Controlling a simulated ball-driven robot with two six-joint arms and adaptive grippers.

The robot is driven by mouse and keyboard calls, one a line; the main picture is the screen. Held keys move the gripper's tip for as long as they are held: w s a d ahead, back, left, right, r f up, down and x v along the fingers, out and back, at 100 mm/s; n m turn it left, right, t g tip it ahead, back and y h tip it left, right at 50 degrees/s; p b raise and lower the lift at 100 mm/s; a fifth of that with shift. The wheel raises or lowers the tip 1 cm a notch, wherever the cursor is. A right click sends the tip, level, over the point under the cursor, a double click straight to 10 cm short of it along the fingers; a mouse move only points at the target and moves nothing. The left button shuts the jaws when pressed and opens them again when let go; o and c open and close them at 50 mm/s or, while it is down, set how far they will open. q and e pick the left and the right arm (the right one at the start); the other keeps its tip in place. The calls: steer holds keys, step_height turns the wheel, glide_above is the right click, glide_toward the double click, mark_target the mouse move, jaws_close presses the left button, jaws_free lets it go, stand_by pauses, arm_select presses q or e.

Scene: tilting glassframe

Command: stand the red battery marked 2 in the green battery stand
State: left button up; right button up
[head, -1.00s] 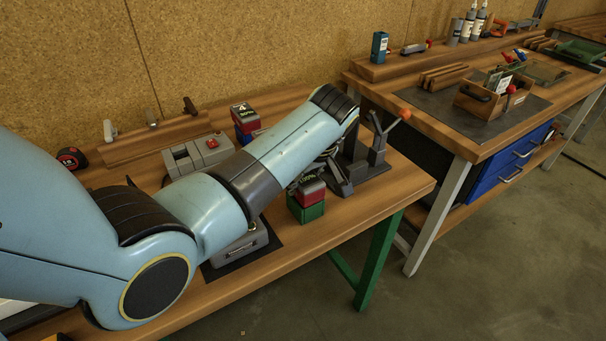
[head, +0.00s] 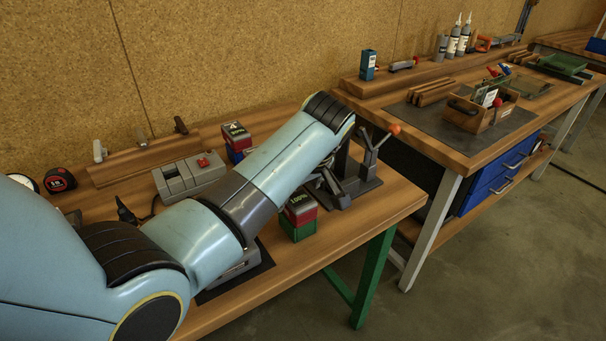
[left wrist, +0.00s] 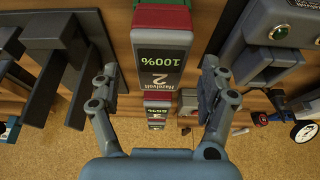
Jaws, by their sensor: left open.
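The red battery marked 2 (head: 300,209) stands upright in the green battery stand (head: 299,230), with its grey 100% face up. In the left wrist view the battery (left wrist: 161,57) shows its 2 and 100% label, and a thin green strip of the stand (left wrist: 163,2) shows at the top edge. My left gripper (left wrist: 159,84) is open, its fingers on either side of the battery with gaps on both sides. In the head view the left gripper (head: 325,183) is partly hidden behind my forearm. My right gripper is not in view.
Other batteries (head: 236,139) stand behind my forearm. A grey device with a red knob (head: 190,175) is to the left. A dark clamp with an orange-knobbed lever (head: 366,170) stands close right of the gripper. A second bench (head: 450,150) is further right.

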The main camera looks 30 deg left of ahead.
arm_select(q)
steer(key=v, duration=0.9)
steer(key=shift+s+d+f, duration=0.1)
steer(key=shift+s, duration=0.05)
